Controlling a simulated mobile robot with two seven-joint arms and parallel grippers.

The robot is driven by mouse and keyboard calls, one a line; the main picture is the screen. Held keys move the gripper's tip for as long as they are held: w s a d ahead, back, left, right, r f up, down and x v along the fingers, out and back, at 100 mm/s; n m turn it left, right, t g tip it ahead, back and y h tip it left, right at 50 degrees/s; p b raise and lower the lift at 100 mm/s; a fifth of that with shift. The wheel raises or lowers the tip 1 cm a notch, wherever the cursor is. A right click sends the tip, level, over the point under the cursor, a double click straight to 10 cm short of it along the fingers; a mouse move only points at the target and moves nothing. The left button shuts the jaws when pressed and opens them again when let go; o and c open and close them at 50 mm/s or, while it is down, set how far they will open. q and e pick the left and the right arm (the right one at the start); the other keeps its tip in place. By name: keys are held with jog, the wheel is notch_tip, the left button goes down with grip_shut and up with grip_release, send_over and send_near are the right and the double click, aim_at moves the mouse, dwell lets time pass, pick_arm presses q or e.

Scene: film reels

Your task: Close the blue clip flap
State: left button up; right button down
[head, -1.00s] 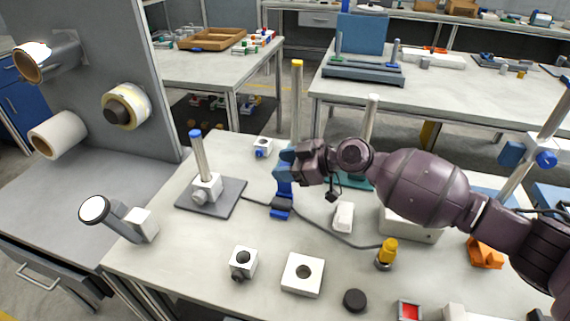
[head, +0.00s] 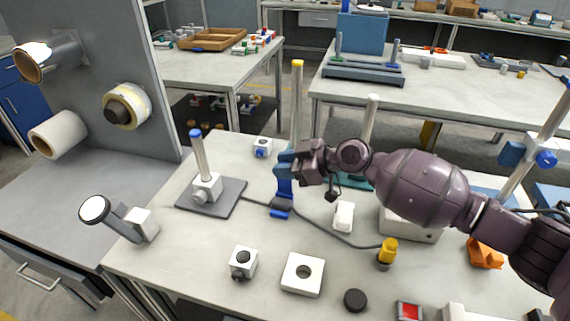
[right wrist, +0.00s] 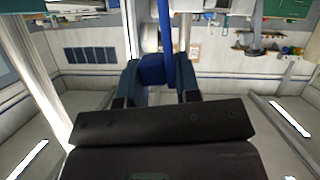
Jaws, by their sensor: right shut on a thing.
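The blue clip (head: 281,209) sits on the workbench, left of the table's middle, and its upright blue flap (head: 284,188) rises from it. My right gripper (head: 284,163) comes in from the right and is at the flap's upper end. In the right wrist view the two dark teal fingers (right wrist: 158,88) stand on either side of a blue piece (right wrist: 157,68), which looks like the flap, and are shut on it. The gripper partly hides the flap's top in the head view. My left gripper is not in view.
A post on a grey base (head: 210,197) stands left of the clip. A yellow-tipped post (head: 297,105) rises behind it. A white block (head: 344,216) and a yellow knob (head: 388,250) are to the right, with a cable between clip and knob.

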dwell(0.4)
jog(key=shift+s, duration=0.2)
jog(key=s+n+t, duration=0.1)
jog(key=s+n, duration=0.1)
jog(key=shift+s+a+f+n+t, duration=0.1)
jog(key=shift+a+f+n+t, duration=0.1)
jog(key=shift+n+t, duration=0.15)
jog(key=shift+s+a+f+n+t, duration=0.1)
jog(key=shift+s+f+n+t, duration=0.1)
jog(key=shift+s+n+t, duration=0.3)
jog(key=shift+s+a+f+n+t, duration=0.1)
jog(key=shift+s+f+n+t, duration=0.05)
jog(key=shift+s+n+t, duration=0.35)
jog(key=shift+w, duration=0.1)
